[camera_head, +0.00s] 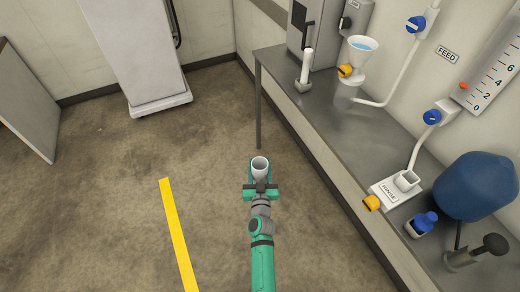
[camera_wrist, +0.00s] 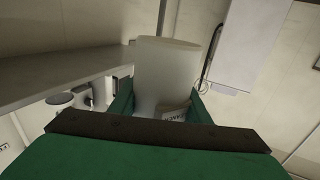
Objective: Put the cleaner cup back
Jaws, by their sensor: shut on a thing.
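A white cup (camera_head: 260,164) is held in my gripper (camera_head: 261,187), out over the floor to the left of the bench (camera_head: 345,148). The cup looks roughly upright, with its open mouth showing in the head view. In the wrist view the pale cup (camera_wrist: 166,72) stands between the green fingers (camera_wrist: 158,108), which are shut on it. Dark lettering shows low on its side, partly hidden by the gripper. I cannot read the whole label.
Bare bench top lies between funnel and rinse block. Floor left of my arm is open.

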